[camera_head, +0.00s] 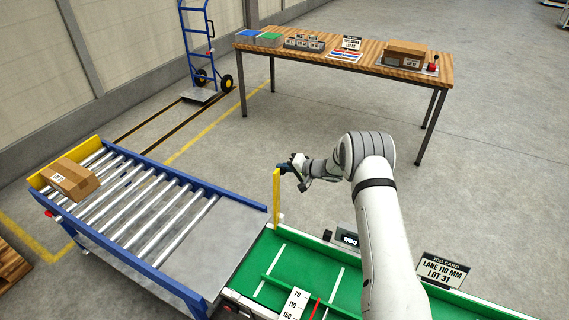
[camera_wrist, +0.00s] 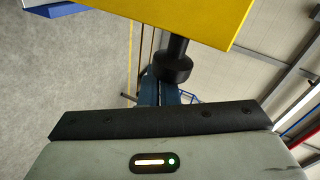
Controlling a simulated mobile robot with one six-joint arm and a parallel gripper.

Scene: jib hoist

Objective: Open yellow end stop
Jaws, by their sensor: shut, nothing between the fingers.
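A yellow end stop (camera_head: 276,198) stands upright where the roller table's bare metal plate meets the green belt. My gripper (camera_head: 284,168) is just right of its upper part, fingers pointing toward it. In the wrist view the end stop (camera_wrist: 190,18) fills the upper part as a flat yellow plate. A black knob (camera_wrist: 173,66) on a short stem sticks out from it. My shut, empty fingers (camera_wrist: 168,93) show just below the knob; whether they touch it I cannot tell.
The roller table (camera_head: 150,215) at left carries a cardboard box (camera_head: 70,179) at its far end. The green belt (camera_head: 275,250) runs to the right with a lane gauge (camera_head: 295,303) and a job card (camera_head: 441,270). A wooden table (camera_head: 270,48) and a blue hand truck (camera_head: 197,45) stand behind. Floor between is clear.

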